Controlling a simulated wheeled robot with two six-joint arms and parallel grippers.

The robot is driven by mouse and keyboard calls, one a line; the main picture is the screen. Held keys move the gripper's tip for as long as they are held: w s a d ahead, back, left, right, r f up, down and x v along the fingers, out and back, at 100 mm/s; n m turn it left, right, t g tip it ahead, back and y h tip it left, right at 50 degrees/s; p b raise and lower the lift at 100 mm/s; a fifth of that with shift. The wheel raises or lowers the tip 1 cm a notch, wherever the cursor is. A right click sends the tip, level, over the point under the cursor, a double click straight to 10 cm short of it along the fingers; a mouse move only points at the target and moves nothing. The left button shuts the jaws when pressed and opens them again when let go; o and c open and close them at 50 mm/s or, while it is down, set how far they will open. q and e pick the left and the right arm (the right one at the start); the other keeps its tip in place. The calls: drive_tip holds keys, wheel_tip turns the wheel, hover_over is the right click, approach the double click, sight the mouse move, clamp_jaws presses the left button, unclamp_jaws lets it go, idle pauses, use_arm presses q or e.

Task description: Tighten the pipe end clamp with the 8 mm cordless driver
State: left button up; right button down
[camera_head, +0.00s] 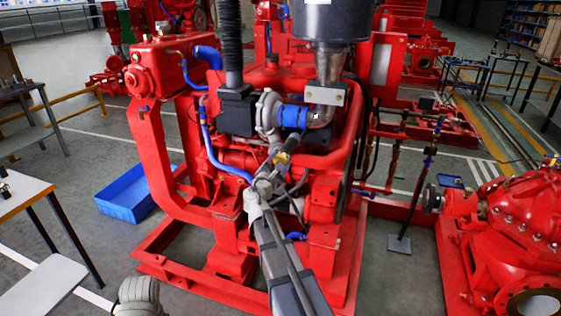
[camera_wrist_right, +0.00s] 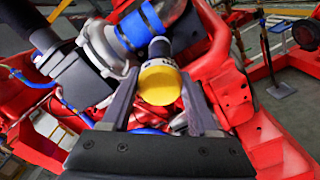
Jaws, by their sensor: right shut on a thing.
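A blue hose (camera_head: 292,116) joins the turbocharger (camera_head: 267,112) to the metal exhaust-side pipe (camera_head: 326,95) on the red engine. Bands show around the hose in the right wrist view (camera_wrist_right: 140,26), but the pipe end clamp's screw is too small to make out. My right gripper (camera_head: 274,169) is shut on the cordless driver, whose yellow end (camera_wrist_right: 160,82) sits between the fingers. The driver's grey front part (camera_wrist_right: 160,48) points toward the hose. It overlaps the hose's lower edge in the wrist view; I cannot tell whether they touch. My left gripper is not in view.
A black ribbed hose (camera_head: 230,45) and a dark cylinder (camera_head: 325,20) rise above the engine. A red frame (camera_head: 157,165) stands left. A blue bin (camera_head: 126,194) lies on the floor. A table (camera_head: 22,190) is at far left, a red pump (camera_head: 520,235) at right.

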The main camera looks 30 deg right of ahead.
drive_tip(key=shift+a, duration=0.1)
drive_tip(key=shift+v, duration=2.5)
